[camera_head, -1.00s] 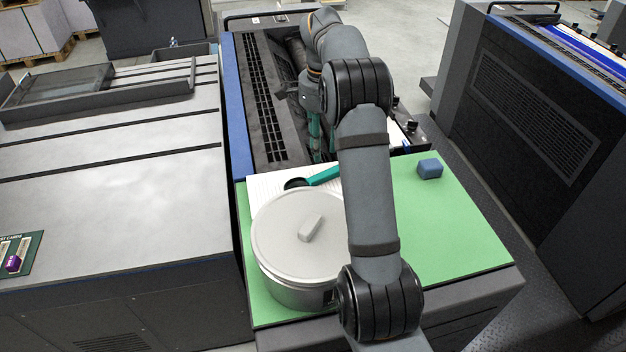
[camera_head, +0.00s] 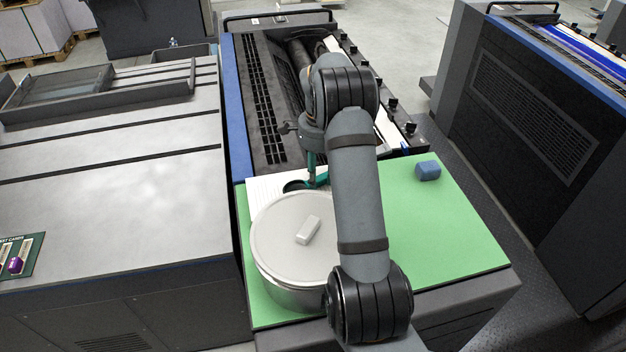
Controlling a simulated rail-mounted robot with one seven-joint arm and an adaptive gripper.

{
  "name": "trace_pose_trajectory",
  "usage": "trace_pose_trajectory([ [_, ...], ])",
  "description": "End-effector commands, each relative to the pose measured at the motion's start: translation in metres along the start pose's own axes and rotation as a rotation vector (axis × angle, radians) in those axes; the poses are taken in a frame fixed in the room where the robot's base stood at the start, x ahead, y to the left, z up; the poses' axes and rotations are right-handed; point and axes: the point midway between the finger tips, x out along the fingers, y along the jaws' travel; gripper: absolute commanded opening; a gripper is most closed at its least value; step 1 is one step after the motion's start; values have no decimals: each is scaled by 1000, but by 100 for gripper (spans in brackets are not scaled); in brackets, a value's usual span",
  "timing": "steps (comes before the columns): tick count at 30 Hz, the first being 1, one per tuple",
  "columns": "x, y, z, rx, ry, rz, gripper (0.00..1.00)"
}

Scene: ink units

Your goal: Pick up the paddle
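The paddle, with a dark round head (camera_head: 294,186) and a teal handle, lies on a white ribbed sheet (camera_head: 262,188) behind the pot. Part of its handle is hidden by my arm. My gripper (camera_head: 312,178) points down at the handle, with a teal finger showing just above or against it. I cannot tell whether it touches the handle or whether the fingers are open or shut.
A large lidded pot (camera_head: 283,262) stands in front of the paddle on the green mat (camera_head: 440,235). A blue block (camera_head: 428,171) sits at the mat's back right. A dark press unit (camera_head: 262,105) rises behind.

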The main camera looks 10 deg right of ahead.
Motion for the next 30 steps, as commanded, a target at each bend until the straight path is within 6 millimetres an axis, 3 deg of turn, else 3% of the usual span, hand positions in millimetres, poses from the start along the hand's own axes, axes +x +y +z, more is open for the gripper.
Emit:
trace_pose_trajectory([
  [8, 4, 0, 0, -1, 0, 0, 34],
  [25, 4, 0, 0, -1, 1, 0, 0],
  [30, 4, 0, 0, -1, 1, -1, 0],
])
